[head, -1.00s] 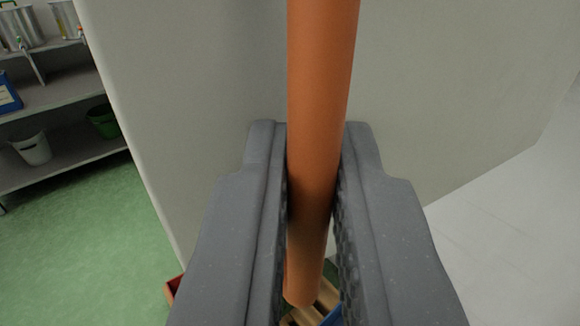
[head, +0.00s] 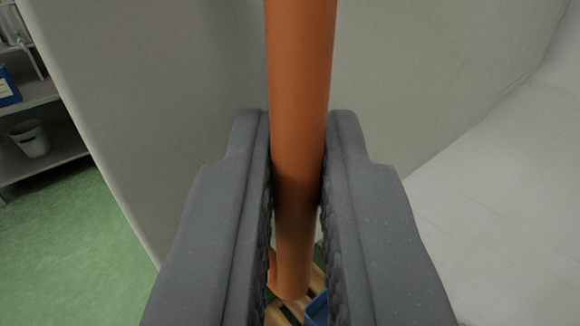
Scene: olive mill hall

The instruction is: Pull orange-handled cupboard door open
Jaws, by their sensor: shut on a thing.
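The orange handle (head: 302,80) is a thick round bar that runs from the top edge of the head view down between my fingers. My gripper (head: 297,150) is shut on it, with one grey finger on each side. The lower end of the handle shows between the fingers. Behind it is the pale grey cupboard door (head: 170,90), whose left edge slants down across the view. How far the door stands open cannot be told from this view. The hinge is not in view.
Grey shelves (head: 38,92) stand at the left, with a white bucket (head: 29,138) and a blue box (head: 7,88). Green floor (head: 70,240) lies clear below them. A pale tiled surface (head: 500,180) lies at the right. A wooden slatted thing and something blue (head: 318,308) show low between the fingers.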

